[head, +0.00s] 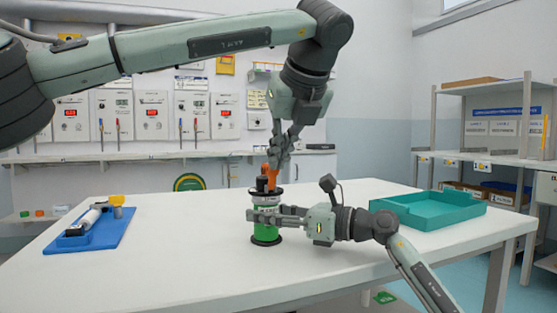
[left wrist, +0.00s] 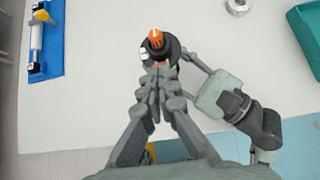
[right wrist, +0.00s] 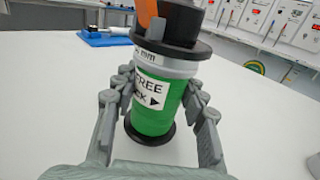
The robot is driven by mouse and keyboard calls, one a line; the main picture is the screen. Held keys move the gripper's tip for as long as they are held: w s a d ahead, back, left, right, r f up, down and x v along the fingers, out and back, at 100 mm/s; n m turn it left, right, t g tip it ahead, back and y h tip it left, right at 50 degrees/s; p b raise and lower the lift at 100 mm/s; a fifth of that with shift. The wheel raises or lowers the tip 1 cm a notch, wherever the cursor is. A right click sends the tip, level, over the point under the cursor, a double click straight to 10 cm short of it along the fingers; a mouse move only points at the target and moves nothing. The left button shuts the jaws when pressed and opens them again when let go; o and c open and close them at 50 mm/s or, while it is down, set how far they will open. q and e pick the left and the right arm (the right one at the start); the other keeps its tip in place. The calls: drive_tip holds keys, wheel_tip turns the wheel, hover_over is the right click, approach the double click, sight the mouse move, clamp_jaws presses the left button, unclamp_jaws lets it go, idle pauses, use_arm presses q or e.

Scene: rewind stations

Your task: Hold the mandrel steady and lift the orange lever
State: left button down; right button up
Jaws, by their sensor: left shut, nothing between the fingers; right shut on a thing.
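The mandrel (head: 266,236) stands upright on the white table, with a green lower body, a grey upper band and black flanges. It also shows in the right wrist view (right wrist: 155,115), with a white label. The orange lever (left wrist: 155,38) is on its black top, and its lower part shows in the right wrist view (right wrist: 147,12). My right gripper (head: 262,216) is shut on the mandrel's body from the right, a finger on each side. My left gripper (head: 273,165) points down from above, fingers shut and empty, beside the lever. Whether they touch is unclear.
A blue tray (head: 115,236) with a white roller and yellow-ended part lies at the table's left. A teal tray (head: 430,212) sits at the right. Wall panels and a shelf stand behind. The table's front is clear.

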use_arm(q)
drive_tip(key=w+r+v, duration=0.1)
drive_tip(key=v, duration=0.8)
drive_tip(key=shift+a+r, duration=0.2)
drive_tip(key=shift+r, duration=0.05)
drive_tip(key=shift+w, duration=0.1)
idle(0.3)
